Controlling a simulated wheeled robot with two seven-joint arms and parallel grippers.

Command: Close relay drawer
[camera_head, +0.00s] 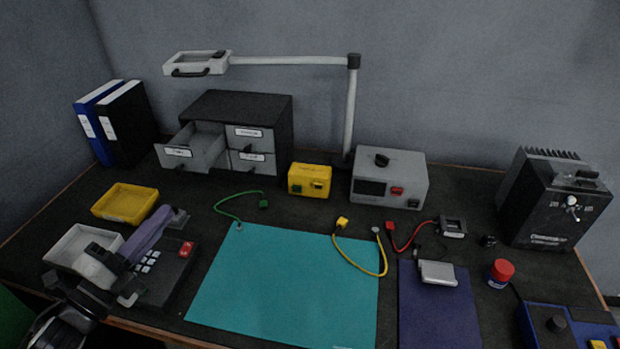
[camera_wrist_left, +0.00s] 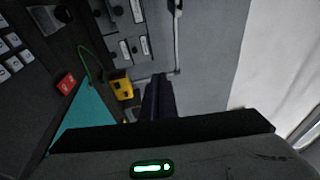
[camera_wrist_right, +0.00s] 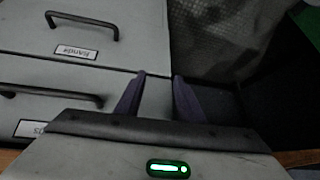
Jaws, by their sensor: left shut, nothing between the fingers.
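The drawer cabinet (camera_head: 238,105) stands at the back left of the bench, with a dark shell and grey labelled drawers. Its upper left drawer (camera_head: 180,153) is pulled well out; its label is too small to read surely. The other drawers that show look closed. The cabinet's drawer fronts also show in the left wrist view (camera_wrist_left: 127,28). My left gripper (camera_head: 164,213) is shut and empty, in front of and below the open drawer, over the keypad box, apart from the drawer. My right gripper (camera_wrist_right: 158,76) is open and empty before grey handled drawer fronts (camera_wrist_right: 75,38); the head view does not show it.
A yellow tray (camera_head: 125,190), a white tray (camera_head: 72,235) and a keypad box (camera_head: 165,284) lie near my left arm. A lamp arm (camera_head: 290,61) spans above the cabinet. A yellow box (camera_head: 309,180) stands right of it. The teal mat (camera_head: 285,285) is mostly clear.

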